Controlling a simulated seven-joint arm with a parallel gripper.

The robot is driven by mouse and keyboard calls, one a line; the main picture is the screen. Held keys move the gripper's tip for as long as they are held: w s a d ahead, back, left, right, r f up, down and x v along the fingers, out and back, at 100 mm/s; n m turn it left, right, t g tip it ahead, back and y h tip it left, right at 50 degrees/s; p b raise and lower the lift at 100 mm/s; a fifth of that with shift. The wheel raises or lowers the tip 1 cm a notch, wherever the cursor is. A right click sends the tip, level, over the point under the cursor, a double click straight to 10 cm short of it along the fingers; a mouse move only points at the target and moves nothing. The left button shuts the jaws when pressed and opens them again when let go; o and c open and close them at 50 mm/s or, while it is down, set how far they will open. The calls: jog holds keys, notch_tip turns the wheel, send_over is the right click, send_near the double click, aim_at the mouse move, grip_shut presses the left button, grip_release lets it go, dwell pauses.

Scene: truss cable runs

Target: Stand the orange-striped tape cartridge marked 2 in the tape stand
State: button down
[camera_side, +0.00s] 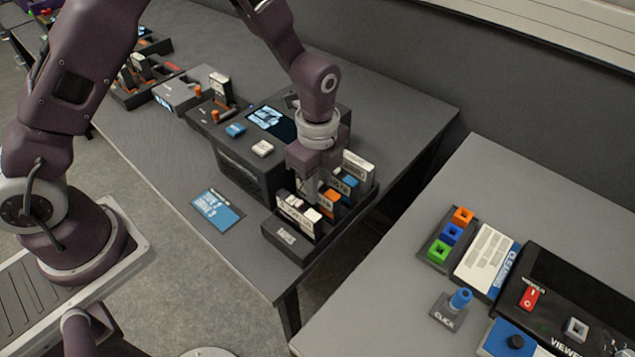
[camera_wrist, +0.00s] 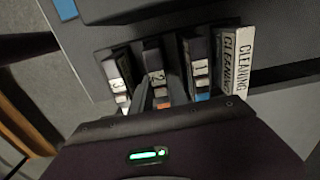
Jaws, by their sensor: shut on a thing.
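The orange-striped cartridge marked 2 (camera_wrist: 154,77) is between my gripper's fingers (camera_wrist: 162,92) in the wrist view, and the jaws are shut on it. It also shows in the side view (camera_side: 330,203), in line with the other cartridges at the dark tape stand (camera_side: 286,238). It looks upright; whether its bottom rests in its slot I cannot tell. In the side view my gripper (camera_side: 312,188) is low over the stand and partly hides the cartridges. In the wrist view my own housing covers the lower part.
Cartridge 3 (camera_wrist: 116,82) and blue-striped cartridge 1 (camera_wrist: 200,75) flank it closely. A white CLEANING cartridge (camera_wrist: 236,62) stands at the row's end. A black unit with a screen (camera_side: 270,122) is behind the stand. A blue card (camera_side: 217,210) lies to the left.

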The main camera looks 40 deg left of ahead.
jog(key=shift+f, duration=0.1)
jog(key=c, duration=0.9)
grip_release()
jog(key=shift+r, duration=3.75)
jog(key=shift+r, duration=0.1)
jog(key=s+a+r+n+t, duration=0.25)
jog(key=s+r+n, duration=0.25)
jog(key=r, duration=0.3)
jog(key=s+a+r+n+t, duration=0.1)
jog(key=s+a+r+n, duration=0.3)
jog(key=r, duration=0.3)
jog(key=s+a+n, duration=0.1)
jog(key=s+n, duration=0.2)
jog(key=s, duration=0.1)
jog(key=s+r+n+t, duration=0.1)
jog(key=s+n, duration=0.2)
jog(key=s, duration=0.1)
jog(key=s+a+r+n+t, duration=0.1)
jog(key=s+n, duration=0.2)
jog(key=s, duration=0.2)
jog(key=shift+a+r, duration=0.2)
jog(key=shift+a, duration=0.1)
